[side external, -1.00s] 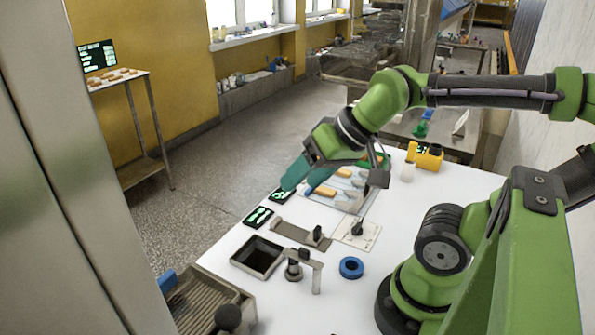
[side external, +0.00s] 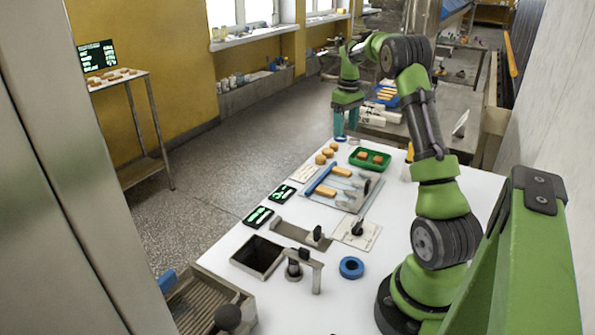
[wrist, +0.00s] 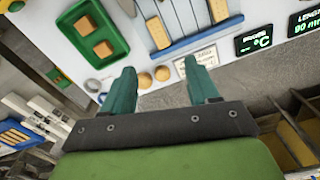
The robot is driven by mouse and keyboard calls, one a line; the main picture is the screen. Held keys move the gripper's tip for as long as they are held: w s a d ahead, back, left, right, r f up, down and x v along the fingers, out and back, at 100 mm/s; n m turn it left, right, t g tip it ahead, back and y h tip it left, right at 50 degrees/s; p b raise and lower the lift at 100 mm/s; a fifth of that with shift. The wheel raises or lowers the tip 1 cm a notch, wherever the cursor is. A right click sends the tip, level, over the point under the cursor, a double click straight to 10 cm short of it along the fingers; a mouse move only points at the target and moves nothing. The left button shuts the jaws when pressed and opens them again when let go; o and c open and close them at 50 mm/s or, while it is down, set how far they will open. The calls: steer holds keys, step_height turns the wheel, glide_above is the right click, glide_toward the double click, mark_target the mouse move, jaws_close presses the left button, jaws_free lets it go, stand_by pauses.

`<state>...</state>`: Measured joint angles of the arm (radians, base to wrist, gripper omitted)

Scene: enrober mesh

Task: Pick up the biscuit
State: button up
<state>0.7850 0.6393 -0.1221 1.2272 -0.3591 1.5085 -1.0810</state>
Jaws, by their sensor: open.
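Several small round tan biscuits lie at the table's far left corner; one biscuit (side external: 320,159) sits nearest the edge, with others just behind it. My gripper (side external: 346,131) is open and empty, pointing down beyond the biscuits at the table's far end. Its fingers (wrist: 159,68) stand wide apart in the wrist view. The height gap to the biscuits is hard to tell.
A green tray (side external: 355,163) with square biscuits stands right of the round ones. A board (side external: 372,190) with a blue bar and spatula-like tools lies nearer. A small ring (wrist: 93,85) and a printed label (wrist: 207,56) are close by. The table edge is near.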

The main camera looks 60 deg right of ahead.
step_height(320, 180, up, 2)
steer(key=d+n, duration=0.1)
steer(key=n, duration=0.2)
glide_above(342, 170)
steer(key=f, duration=1.1)
steer(key=shift+w+d+f, duration=0.2)
steer(key=shift+w+f, duration=0.05)
steer(key=shift+f, duration=0.15)
steer(key=shift+s+a+f, duration=0.1)
steer(key=shift+f, duration=1.2)
steer(key=shift+s+f, duration=0.1)
steer(key=shift+f, duration=1.2)
steer(key=c, duration=0.9)
